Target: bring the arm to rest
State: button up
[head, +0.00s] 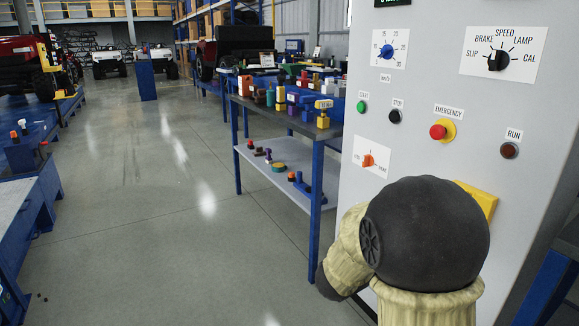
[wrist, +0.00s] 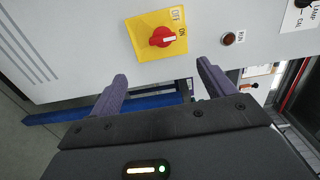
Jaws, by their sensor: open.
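My gripper (wrist: 158,92) shows in the wrist view with its two purple-grey fingers spread apart and nothing between them. It is in front of the grey control cabinet (wrist: 75,45), below a red rotary switch (wrist: 162,37) on a yellow plate marked OFF and ON. The switch handle lies roughly sideways in that view. In the head view my arm covers the lower right of the cabinet (head: 400,85), and my gripper is hidden there. Part of the yellow plate (head: 480,199) shows behind my arm.
The cabinet carries a selector knob (head: 498,60), a red emergency button (head: 439,131), a RUN lamp (head: 509,150) and an orange switch (head: 369,160). A blue bench (head: 329,133) with small parts stands left of it. The floor (head: 150,200) in the middle is clear.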

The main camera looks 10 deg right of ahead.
jog(key=w+a+f+n+t+y+p, duration=0.1)
jog(key=a+f+n+t+y+p, duration=0.15)
jog(key=a+n+y, duration=0.6)
jog(key=w+a+f+n+t+y+p, duration=0.1)
jog(key=a+n+y+p, duration=0.4)
jog(key=n, duration=0.6)
jog(key=s+a+f+n+g+y+p, duration=0.1)
jog(key=s+a+n+g+p, duration=0.1)
jog(key=s+n+g, duration=0.35)
jog(key=s+a+f+n+g+y+p, duration=0.1)
jog(key=s+a+n+g+y, duration=0.15)
jog(key=s+n, duration=0.6)
notch_tip(320, 180, up, 37)
jog(key=s+m+p, duration=0.1)
jog(key=m+p, duration=0.1)
jog(key=p, duration=3.5)
jog(key=shift+s+d+h, duration=0.25)
jog(key=shift+s+h, duration=0.05)
jog(key=shift+h, duration=0.1)
jog(key=shift+r, duration=0.1)
jog(key=shift+d, duration=0.1)
